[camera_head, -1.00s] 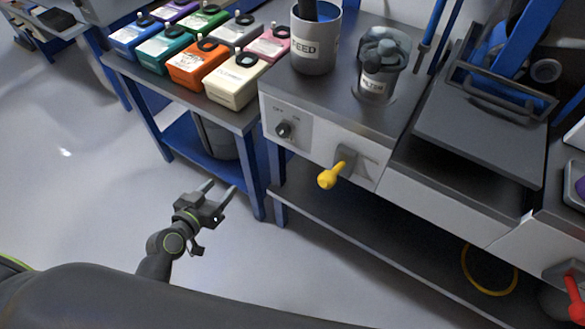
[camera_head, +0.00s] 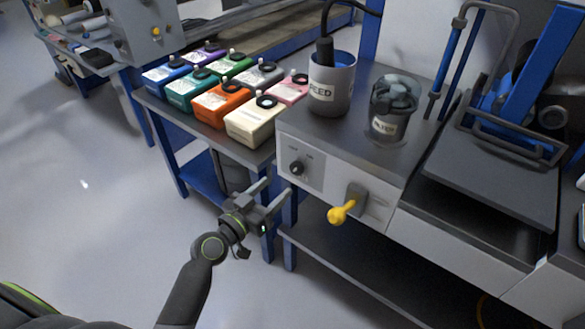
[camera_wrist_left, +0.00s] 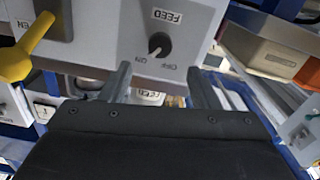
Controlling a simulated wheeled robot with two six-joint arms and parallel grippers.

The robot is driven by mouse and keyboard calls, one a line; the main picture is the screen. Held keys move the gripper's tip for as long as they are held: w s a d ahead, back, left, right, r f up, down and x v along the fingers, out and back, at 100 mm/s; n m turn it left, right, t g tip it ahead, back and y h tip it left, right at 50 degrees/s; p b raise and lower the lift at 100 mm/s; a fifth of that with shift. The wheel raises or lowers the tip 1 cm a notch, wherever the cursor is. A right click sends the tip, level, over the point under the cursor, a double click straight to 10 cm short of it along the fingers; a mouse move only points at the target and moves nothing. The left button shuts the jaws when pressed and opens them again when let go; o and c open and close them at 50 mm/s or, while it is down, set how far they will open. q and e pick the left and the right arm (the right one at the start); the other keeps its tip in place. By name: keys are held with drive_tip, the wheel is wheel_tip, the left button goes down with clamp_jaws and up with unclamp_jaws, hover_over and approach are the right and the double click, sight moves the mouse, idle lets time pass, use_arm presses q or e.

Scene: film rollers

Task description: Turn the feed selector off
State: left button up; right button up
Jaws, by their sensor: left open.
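The feed selector is a small black knob (camera_head: 296,168) on the light front panel of the grey machine, below the OFF and ON labels. In the left wrist view the knob (camera_wrist_left: 158,44) appears upside down under the FEED label (camera_wrist_left: 167,16), and its narrow end seems to lean toward ON. My left gripper (camera_head: 277,190) is open and empty, in front of the panel and a little below and left of the knob. In the left wrist view its two fingers (camera_wrist_left: 160,68) stand apart, pointing toward the panel, with the knob beyond them. My right gripper is out of view.
A yellow lever (camera_head: 341,212) sticks out of the panel right of the knob. Colored ink boxes (camera_head: 222,103) fill the bench at left. The floor in front is clear.

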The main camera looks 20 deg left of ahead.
sight(294, 171)
use_arm(q)
drive_tip(key=x, duration=0.8)
drive_tip(key=shift+w+d+p, duration=0.1)
drive_tip(key=shift+w+p, duration=0.1)
drive_tip(key=shift+p, duration=0.15)
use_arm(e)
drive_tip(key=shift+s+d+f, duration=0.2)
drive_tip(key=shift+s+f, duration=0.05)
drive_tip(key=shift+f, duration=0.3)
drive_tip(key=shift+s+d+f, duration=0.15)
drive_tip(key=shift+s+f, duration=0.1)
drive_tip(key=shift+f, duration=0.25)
use_arm(q)
drive_tip(key=c, duration=1)
drive_tip(key=shift+o, duration=0.2)
